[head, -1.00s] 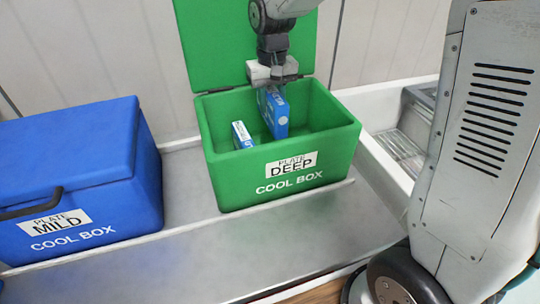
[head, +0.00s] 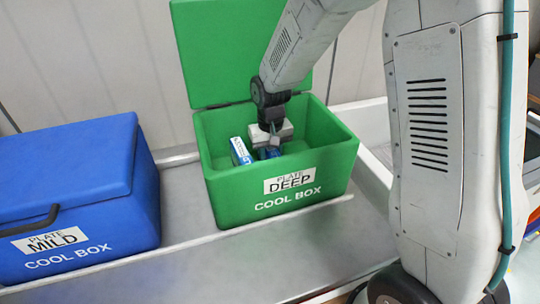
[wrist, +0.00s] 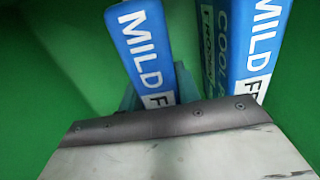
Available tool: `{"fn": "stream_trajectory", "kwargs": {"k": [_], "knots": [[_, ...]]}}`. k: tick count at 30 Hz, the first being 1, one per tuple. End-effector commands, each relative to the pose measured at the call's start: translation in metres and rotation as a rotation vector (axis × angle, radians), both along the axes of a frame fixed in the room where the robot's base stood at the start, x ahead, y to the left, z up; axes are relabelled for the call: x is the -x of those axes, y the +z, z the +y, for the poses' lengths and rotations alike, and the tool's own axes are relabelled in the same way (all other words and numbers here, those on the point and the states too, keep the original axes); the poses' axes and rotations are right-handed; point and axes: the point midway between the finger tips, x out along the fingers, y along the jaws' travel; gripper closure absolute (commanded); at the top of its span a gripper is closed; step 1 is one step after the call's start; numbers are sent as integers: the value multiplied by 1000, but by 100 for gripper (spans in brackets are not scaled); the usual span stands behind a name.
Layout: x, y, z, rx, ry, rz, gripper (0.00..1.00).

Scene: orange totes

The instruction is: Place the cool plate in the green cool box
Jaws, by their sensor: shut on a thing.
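The green cool box (head: 225,190) stands open on the metal counter, with a "PLATE DEEP" label and its lid raised behind. My gripper (head: 271,142) is down inside it, shut on a blue cool plate (head: 269,153). In the wrist view the held plate (wrist: 145,45) stands on edge and reads "MILD FR", its lower end hidden by my gripper. A second blue and white plate (head: 240,150) stands inside the box to the left. It also shows at the right of the wrist view (wrist: 248,45). Whether the held plate touches the floor is hidden.
A closed blue cool box (head: 85,190) labelled "PLATE MILD" stands to the left. The green lid (head: 225,50) rises behind my arm. The right side of the green box's interior looks free. Bare counter (head: 190,250) lies in front.

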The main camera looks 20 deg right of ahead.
Motion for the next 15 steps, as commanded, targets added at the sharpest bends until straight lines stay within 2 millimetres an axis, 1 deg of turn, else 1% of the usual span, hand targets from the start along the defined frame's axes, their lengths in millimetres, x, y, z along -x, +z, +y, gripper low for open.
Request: {"fn": "stream_trajectory", "kwargs": {"k": [8, 9, 11, 12, 15], "knots": [[-1, -1, 0, 0, 0, -2, 100], [0, -2, 0, 0, 0, -2, 65], [0, -1, 0, 0, 0, -2, 48], [0, -1, 0, 0, 0, -2, 46], [0, -1, 0, 0, 0, -2, 46]]}}
